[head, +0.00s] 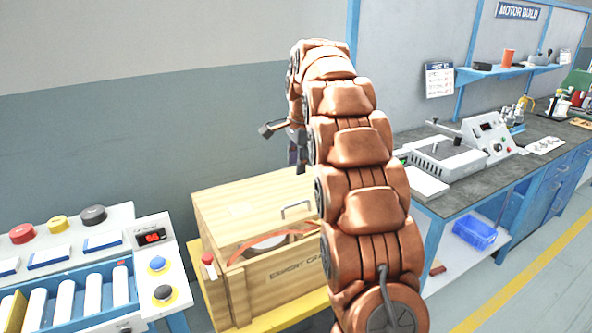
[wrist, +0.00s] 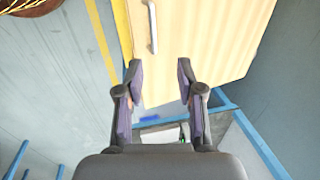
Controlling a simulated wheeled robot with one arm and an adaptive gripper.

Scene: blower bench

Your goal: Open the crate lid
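The wooden crate (head: 285,282) stands left of my arm in the head view, with dark lettering on its front. In the head view the gripper (head: 290,143) is above the crate, partly hidden by my arm.
An orange strap (head: 285,238) and a pale round thing lie at the crate's front top edge. A red-capped item (head: 208,265) is at its left corner. A roller conveyor (head: 75,290) with a control box stands left. A blue workbench (head: 470,180) with equipment stands right.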

